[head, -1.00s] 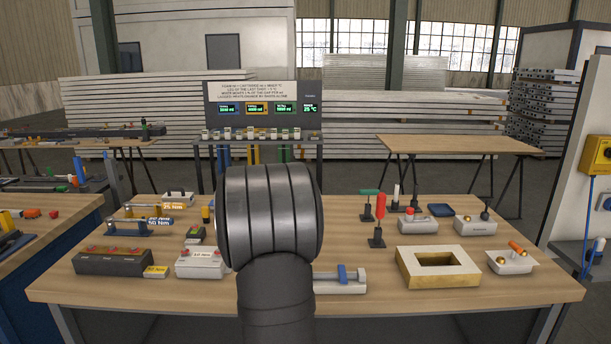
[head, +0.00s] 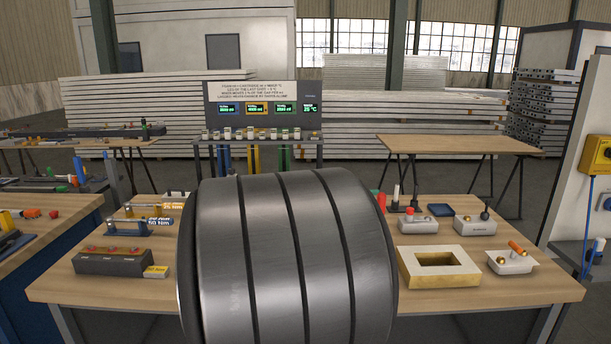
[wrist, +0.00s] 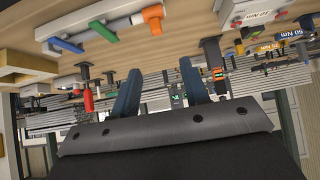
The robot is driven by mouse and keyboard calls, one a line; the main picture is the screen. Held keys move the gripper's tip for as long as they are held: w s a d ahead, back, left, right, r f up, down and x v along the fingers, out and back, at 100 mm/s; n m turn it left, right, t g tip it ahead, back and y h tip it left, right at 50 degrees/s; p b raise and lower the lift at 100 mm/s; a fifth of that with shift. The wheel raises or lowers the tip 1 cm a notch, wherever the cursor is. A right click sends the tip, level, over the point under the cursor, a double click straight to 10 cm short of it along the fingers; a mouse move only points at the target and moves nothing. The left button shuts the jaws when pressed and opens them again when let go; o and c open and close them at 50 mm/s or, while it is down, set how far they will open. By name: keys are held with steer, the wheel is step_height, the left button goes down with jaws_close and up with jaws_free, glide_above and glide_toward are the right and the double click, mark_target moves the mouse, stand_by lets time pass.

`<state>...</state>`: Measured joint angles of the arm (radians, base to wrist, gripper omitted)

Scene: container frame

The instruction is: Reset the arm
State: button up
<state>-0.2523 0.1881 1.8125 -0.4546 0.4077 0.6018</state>
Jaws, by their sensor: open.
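In the wrist view my gripper (wrist: 160,68) has its two dark blue fingers apart, with nothing between them. The wrist picture is upside down, with the workbench at its top and the hall behind. In the head view my own large grey arm joint fills the middle front and hides the centre of the workbench (head: 440,301). The gripper itself is hidden from the head view.
On the left of the bench are a dark box (head: 113,262) and torque wrenches (head: 125,229). A display panel (head: 264,105) stands behind. A red-handled tool (wrist: 88,100) shows in the wrist view.

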steer(key=x, duration=1.6)
steer(key=shift+w+d+f, duration=0.15)
steer(key=shift+d, duration=0.4)
stand_by(0.6)
